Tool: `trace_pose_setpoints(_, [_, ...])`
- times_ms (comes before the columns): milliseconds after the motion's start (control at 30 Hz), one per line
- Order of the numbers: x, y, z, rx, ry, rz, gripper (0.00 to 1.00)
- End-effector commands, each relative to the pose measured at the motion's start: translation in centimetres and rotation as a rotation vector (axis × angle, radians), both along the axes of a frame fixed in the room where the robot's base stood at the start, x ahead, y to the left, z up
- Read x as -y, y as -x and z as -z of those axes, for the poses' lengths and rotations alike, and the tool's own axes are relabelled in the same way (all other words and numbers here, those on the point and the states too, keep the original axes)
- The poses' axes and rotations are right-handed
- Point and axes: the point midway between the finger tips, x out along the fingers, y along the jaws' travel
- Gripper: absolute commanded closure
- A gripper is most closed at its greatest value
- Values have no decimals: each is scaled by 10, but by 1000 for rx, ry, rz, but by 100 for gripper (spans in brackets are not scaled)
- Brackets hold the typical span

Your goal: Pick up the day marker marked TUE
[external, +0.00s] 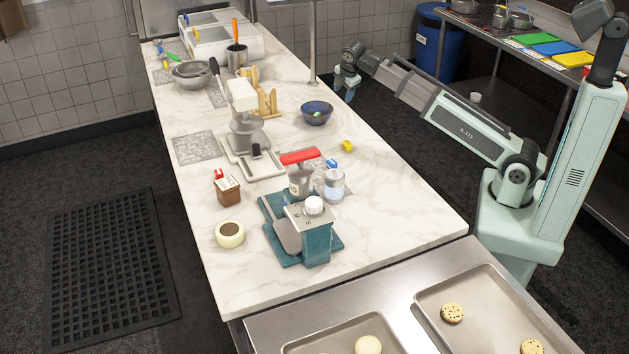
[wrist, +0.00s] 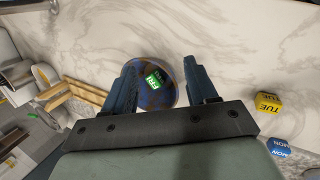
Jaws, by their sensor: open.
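The yellow TUE marker (wrist: 267,103) lies on the marble counter, right of my gripper in the wrist view. In the external view the yellow marker (external: 347,146) sits on the counter, nearer the camera than the dark blue bowl (external: 316,113). My gripper (external: 346,92) is above the counter's right side, near the bowl. In the wrist view my gripper (wrist: 160,72) is open and empty. Its fingers frame the bowl below, with a green FRI marker (wrist: 154,82) inside it. A blue MON marker (wrist: 279,148) lies near the TUE marker.
The counter around the yellow marker's right side is clear. Metal trays (external: 480,305) lie at the near end.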

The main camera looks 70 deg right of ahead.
Motion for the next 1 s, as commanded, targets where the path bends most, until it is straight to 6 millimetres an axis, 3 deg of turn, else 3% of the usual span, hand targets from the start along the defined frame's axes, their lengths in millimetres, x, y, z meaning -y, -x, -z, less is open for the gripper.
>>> trace_pose_setpoints(300, [-86,35,-11,-259,-35,-660,43])
trace_pose_setpoints(500, [-130,59,-20,-367,-62,-1062,43])
trace_pose_setpoints(700, [-155,75,-26,-417,-81,-1319,43])
trace_pose_setpoints(867, [-161,80,-25,-429,-86,-1391,43])
trace_pose_setpoints(1000, [-161,81,-10,-431,-87,-1396,43])
